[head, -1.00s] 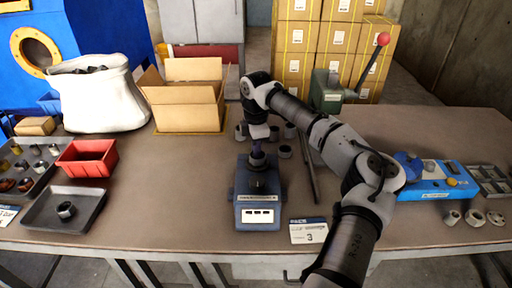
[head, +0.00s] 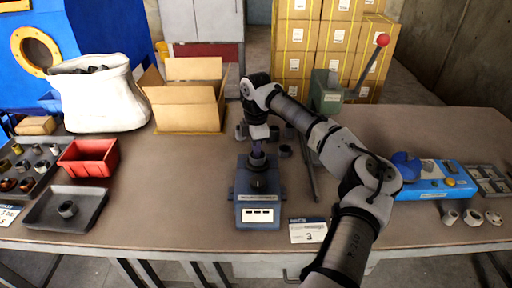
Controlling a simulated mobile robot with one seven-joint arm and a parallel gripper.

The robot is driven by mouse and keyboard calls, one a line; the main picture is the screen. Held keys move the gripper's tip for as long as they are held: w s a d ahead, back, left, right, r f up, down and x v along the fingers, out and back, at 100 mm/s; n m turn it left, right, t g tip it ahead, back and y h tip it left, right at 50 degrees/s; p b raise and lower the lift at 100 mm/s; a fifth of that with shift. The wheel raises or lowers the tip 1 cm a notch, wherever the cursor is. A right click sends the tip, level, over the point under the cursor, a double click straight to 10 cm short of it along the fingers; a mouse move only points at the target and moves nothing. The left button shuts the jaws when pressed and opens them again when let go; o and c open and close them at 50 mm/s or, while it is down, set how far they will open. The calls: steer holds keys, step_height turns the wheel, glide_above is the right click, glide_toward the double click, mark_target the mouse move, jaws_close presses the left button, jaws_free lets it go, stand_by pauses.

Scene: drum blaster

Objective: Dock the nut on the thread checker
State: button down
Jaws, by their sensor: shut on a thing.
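The thread checker (head: 258,210) is a dark blue-grey box with a pale label on its front, standing on the bench in the middle of the head view. My gripper (head: 257,148) points down right above it, shut on a dark nut (head: 257,160). The nut is at the top of the checker's post; whether it rests on the post or hangs just over it I cannot tell. The fingers are small and partly dark in this view.
Several loose nuts (head: 285,151) stand behind the checker, beside a dark bar (head: 310,170). A tray (head: 88,214) with one nut, a red bin (head: 88,158) and a cardboard box (head: 187,105) are left. A blue device (head: 436,181) is right.

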steer(key=shift+f, duration=0.55)
steer(key=c, duration=1.8)
jaws_free()
step_height(320, 180, up, 11)
steer(key=p, duration=0.9)
